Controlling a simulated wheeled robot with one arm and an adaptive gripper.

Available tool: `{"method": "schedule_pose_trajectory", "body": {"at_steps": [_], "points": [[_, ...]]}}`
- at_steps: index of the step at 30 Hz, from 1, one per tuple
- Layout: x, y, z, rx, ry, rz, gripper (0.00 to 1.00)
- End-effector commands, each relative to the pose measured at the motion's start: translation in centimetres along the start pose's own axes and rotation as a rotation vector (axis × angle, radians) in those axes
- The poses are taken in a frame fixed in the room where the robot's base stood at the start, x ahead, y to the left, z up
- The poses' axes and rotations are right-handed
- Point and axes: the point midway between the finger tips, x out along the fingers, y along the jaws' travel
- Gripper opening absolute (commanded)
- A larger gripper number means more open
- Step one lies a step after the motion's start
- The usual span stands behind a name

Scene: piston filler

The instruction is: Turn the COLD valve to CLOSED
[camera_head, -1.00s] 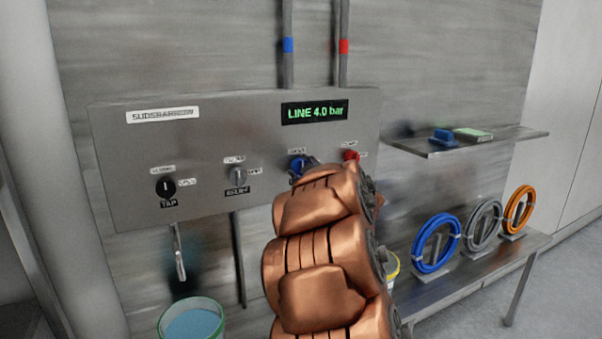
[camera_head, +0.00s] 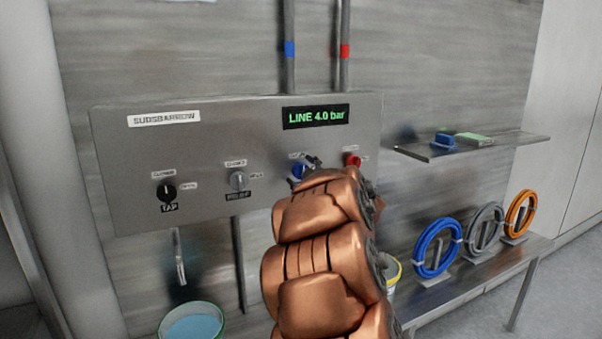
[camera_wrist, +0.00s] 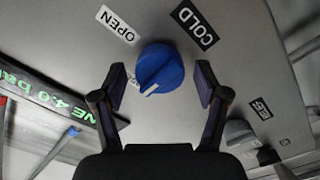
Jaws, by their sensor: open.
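The COLD valve is a round blue knob (camera_wrist: 160,70) on the grey panel, in the wrist view between the two fingers. Its raised grip has a white mark pointing down and left. The COLD label (camera_wrist: 195,24) is above right of it and the OPEN label (camera_wrist: 118,24) above left. Another label is partly hidden behind the knob. My gripper (camera_wrist: 162,88) is open, one finger on each side of the knob, with gaps visible; contact is not seen.
The red knob (camera_head: 353,160) is just right of my gripper. The grey relief knob (camera_head: 237,180) and black TAP knob (camera_head: 166,191) are on the left of the panel (camera_head: 130,150). The display (camera_head: 315,116) reads LINE 4.0 bar. A shelf (camera_head: 480,146) is at right.

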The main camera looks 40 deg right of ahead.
Motion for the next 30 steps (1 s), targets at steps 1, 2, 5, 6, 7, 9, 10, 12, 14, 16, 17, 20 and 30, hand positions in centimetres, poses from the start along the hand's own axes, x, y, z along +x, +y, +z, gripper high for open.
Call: {"method": "schedule_pose_trajectory", "body": {"at_steps": [1, 2, 5, 6, 7, 9, 10, 12, 14, 16, 17, 20, 30], "points": [[0.0, 0.0, 0.0, 0.000, 0.000, 0.000, 0.73], [0.0, 0.0, 0.0, 0.000, -0.001, 0.000, 0.73], [-0.1, 0.0, 0.1, 0.000, -0.001, 0.000, 0.73], [-0.2, 0.0, 0.1, 0.000, -0.001, 0.000, 0.73], [-0.3, 0.0, 0.1, 0.000, -0.001, 0.000, 0.73], [-0.8, 0.0, 0.1, 0.000, -0.002, 0.000, 0.73], [-1.1, 0.0, 0.1, 0.001, -0.003, 0.000, 0.73], [-1.9, 0.0, 0.2, 0.002, -0.005, 0.001, 0.73], [-2.7, 0.1, 0.2, 0.001, -0.005, 0.002, 0.73], [-3.8, 0.1, 0.1, -0.001, -0.005, 0.003, 0.73], [-4.3, 0.1, 0.1, -0.002, -0.004, 0.002, 0.73], [-5.9, 0.1, 0.1, 0.001, -0.003, 0.002, 0.73], [-10.6, 0.1, 0.1, -0.001, -0.002, 0.001, 0.73]]}}
